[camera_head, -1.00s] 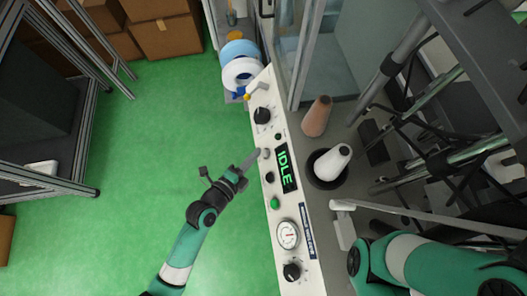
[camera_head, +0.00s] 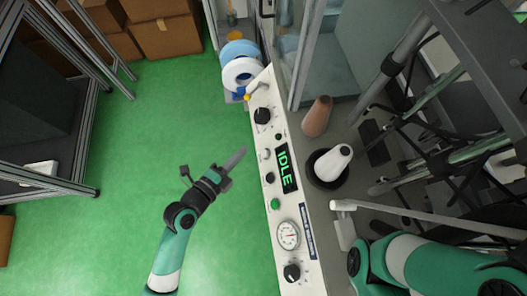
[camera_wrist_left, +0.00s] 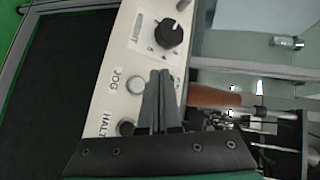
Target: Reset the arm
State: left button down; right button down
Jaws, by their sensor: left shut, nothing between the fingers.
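My left arm (camera_head: 172,250) comes in from the lower left of the head view. My left gripper (camera_head: 242,152) is shut and empty, over the green floor just left of the control panel (camera_head: 307,270), apart from it. The display (camera_head: 286,168) reads IDLE in green. My right arm (camera_head: 425,265) shows at the lower right; its gripper is out of view.
A white cone (camera_head: 333,163) and a brown cone (camera_head: 317,117) stand on the machine right of the panel. White and blue rolls (camera_head: 241,74) sit at its far end. Metal rods (camera_head: 400,55) crowd the right. The green floor (camera_head: 130,150) at left is clear.

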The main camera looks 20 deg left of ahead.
dwell(0.8)
pick_arm(q)
jog(key=w+r+m+t+h+p, duration=0.1)
jog(key=w+r+t, duration=0.15)
jog(key=r, duration=0.95)
jog(key=w+d+r+t+p, duration=0.1)
jog(key=w+r+t, duration=0.15)
jog(key=r, duration=0.85)
jog(key=w+r+m+t+h+p, duration=0.15)
jog(key=w+r, duration=0.25)
jog(key=r, duration=0.8)
jog(key=s+a+r+n+t+y, duration=0.2)
jog(key=s+r+n, duration=0.2)
jog(key=r+n, duration=0.4)
jog(key=s+a+r+n+t+y, duration=0.1)
jog(key=s+r+n+t+y, duration=0.2)
jog(key=r+n, duration=0.45)
jog(key=s+a+r+n+t+y, duration=0.1)
jog(key=s+a+r+n+t, duration=0.1)
jog(key=s+r+n, duration=0.6)
jog(key=w+r+p, duration=0.3)
jog(key=r+p, duration=3.5)
jog(key=r, duration=0.2)
jog(key=shift+m+h, duration=0.35)
jog(key=shift+m, duration=0.05)
